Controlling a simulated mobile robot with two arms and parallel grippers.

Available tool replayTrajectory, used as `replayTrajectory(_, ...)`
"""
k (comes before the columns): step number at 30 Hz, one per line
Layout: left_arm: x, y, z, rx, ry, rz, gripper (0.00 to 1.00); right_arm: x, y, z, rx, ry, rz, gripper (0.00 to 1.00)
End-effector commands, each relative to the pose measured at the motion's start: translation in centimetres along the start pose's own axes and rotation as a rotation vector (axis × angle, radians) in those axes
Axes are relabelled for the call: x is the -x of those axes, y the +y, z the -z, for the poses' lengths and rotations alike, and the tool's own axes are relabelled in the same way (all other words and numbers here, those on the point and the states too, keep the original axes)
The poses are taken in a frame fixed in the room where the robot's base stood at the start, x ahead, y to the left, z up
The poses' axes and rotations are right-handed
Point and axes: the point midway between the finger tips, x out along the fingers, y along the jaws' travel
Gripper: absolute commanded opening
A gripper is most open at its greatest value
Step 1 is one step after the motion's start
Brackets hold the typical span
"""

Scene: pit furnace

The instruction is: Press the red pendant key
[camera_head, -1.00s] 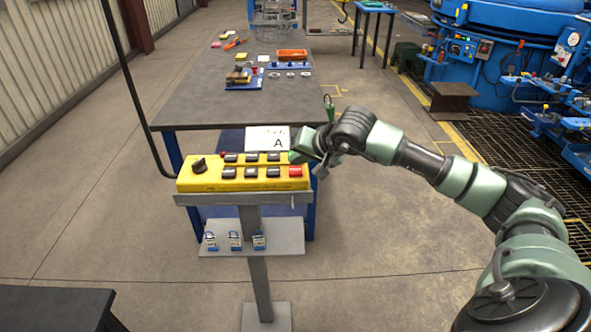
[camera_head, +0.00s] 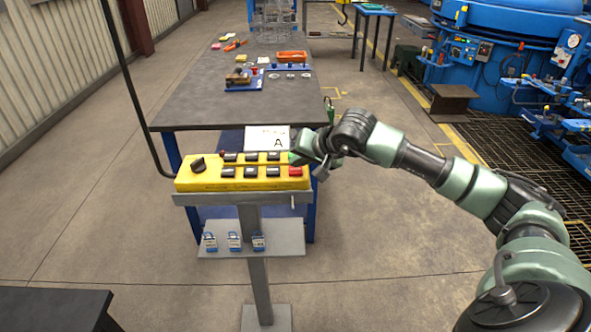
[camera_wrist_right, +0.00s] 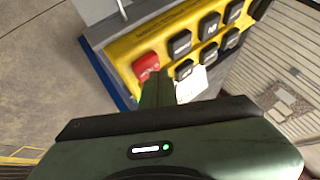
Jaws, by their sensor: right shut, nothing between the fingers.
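The yellow pendant (camera_head: 240,184) lies on a grey stand, with a black knob at its left end and two rows of black keys. The red key (camera_head: 295,172) sits at its right end, in the near row. My right gripper (camera_head: 296,158) is shut and empty, over the right end of the pendant just behind the red key. In the wrist view its green fingers (camera_wrist_right: 156,84) end just beside the red key; I cannot tell whether they touch the pendant. My left gripper is not in view.
A grey shelf (camera_head: 285,243) with several blue padlocks hangs below the pendant. A dark workbench (camera_head: 190,105) with trays and small parts stands behind. A white card marked A (camera_head: 262,138) stands behind the pendant. Blue machinery (camera_head: 490,60) fills the right back.

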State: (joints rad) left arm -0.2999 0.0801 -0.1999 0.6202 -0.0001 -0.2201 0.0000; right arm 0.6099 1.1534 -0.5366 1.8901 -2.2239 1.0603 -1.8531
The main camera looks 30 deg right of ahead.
Motion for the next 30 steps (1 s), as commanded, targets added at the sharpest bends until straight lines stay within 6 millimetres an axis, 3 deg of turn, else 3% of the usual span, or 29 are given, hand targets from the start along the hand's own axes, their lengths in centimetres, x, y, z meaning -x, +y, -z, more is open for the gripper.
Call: replayTrajectory(30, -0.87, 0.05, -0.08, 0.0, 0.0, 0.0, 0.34, -0.55, 0.42, -0.47, 0.0, -0.002, -0.001, 0.0)
